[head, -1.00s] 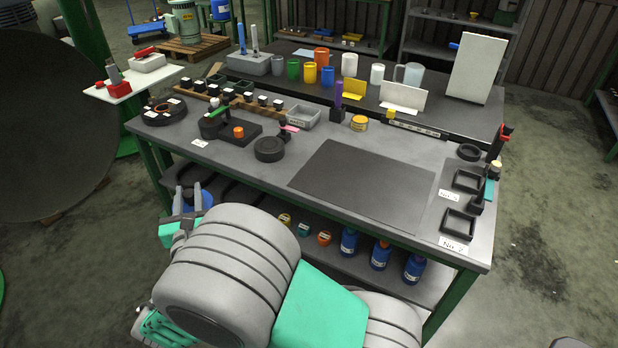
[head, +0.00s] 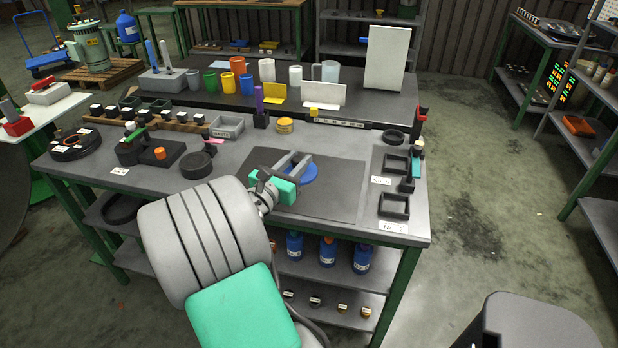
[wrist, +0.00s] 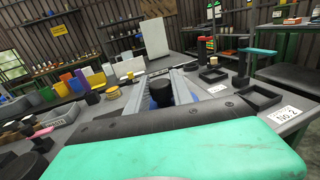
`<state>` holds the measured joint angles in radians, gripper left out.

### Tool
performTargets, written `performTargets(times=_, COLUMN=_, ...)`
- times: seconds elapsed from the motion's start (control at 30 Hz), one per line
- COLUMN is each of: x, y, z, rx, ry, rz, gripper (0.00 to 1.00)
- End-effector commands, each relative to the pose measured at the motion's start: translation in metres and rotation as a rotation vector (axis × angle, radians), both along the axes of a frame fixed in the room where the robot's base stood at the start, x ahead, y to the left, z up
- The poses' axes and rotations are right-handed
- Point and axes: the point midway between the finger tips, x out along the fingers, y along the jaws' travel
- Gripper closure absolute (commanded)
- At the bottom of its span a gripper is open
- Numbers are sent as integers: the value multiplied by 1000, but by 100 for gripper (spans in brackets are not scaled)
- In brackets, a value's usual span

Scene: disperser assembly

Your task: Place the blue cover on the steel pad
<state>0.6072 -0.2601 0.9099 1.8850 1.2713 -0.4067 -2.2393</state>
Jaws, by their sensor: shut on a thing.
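The blue cover (head: 309,174) is a round blue disc over the right-middle of the table. It also shows in the wrist view, partly hidden, as a little blue (wrist: 152,103) around a black knob (wrist: 160,91). My gripper (head: 296,166) is shut on the cover, with the grey fingers on either side of the knob. The steel pad (head: 335,197) appears to be the dark flat rectangle on the table. The cover is above its upper middle part in the head view. I cannot tell whether the cover touches it.
Black square frames (head: 394,204) with labels stand right of the pad. A black round part (head: 196,166) and a grey bin (head: 227,127) stand to the left. A yellow tin (head: 285,125) and a spirit level (head: 339,122) lie behind. Most of the pad is bare.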

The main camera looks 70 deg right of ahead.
Motion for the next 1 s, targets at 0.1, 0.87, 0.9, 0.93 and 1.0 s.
performTargets(times=0.1, x=-9, y=-35, z=-15, rx=-2, ry=0, rz=-7, gripper=100)
performTargets(times=0.87, x=-12, y=-81, z=-103, rx=-3, ry=-2, rz=3, gripper=100)
performTargets(times=0.9, x=-12, y=-81, z=-103, rx=-3, ry=-2, rz=3, gripper=100)
performTargets(times=0.93, x=-12, y=-81, z=-104, rx=-3, ry=-1, rz=3, gripper=100)
performTargets(times=1.0, x=-12, y=-81, z=-107, rx=-2, ry=-1, rz=4, gripper=100)
